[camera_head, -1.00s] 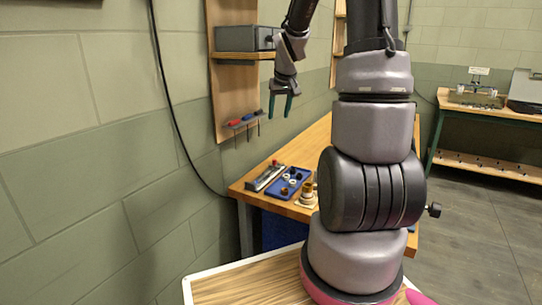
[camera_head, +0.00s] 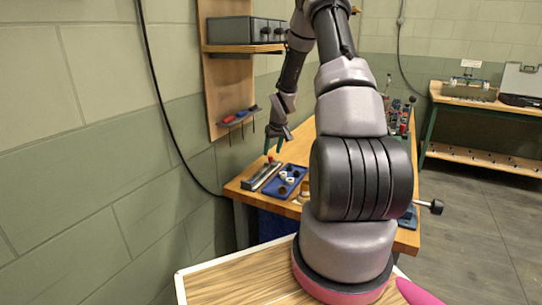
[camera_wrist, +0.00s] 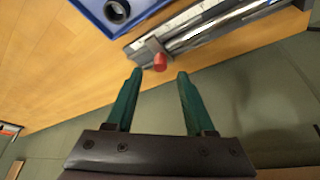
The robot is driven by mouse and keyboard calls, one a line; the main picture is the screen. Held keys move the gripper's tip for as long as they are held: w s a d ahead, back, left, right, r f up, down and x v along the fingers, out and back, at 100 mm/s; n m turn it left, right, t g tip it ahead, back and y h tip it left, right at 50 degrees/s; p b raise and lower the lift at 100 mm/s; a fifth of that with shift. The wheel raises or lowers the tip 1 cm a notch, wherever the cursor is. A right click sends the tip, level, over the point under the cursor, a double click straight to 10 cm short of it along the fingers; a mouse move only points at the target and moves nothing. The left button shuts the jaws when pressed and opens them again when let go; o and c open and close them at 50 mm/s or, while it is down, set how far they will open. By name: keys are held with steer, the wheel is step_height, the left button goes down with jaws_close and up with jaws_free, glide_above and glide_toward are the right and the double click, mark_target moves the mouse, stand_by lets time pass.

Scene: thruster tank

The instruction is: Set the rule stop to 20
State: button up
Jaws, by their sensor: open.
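The rule (camera_wrist: 215,28) is a long metal-and-grey bar near the top of the wrist view. Its stop (camera_wrist: 153,46) is a grey slider with a red knob (camera_wrist: 160,62) facing my gripper. In the head view the rule (camera_head: 262,176) lies at the left edge of the wooden bench, with the red knob (camera_head: 270,159) near its far end. My gripper (camera_wrist: 157,75) is open, with green fingers on both sides of the knob in the picture. It appears just above the knob, not clearly touching it. The scale numbers are too small to read. In the head view my gripper (camera_head: 274,145) hangs over the rule's far end.
A blue tray (camera_head: 275,191) with several small round parts lies right beside the rule. A wall board holds a shelf with a grey box (camera_head: 245,31) and a rack of screwdrivers (camera_head: 240,117). The wall is close on the left. Another bench (camera_head: 480,100) stands at the right.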

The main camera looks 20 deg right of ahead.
mark_target(271, 157)
steer(key=shift+x, duration=1.7)
steer(key=shift+r, duration=0.1)
jaws_close()
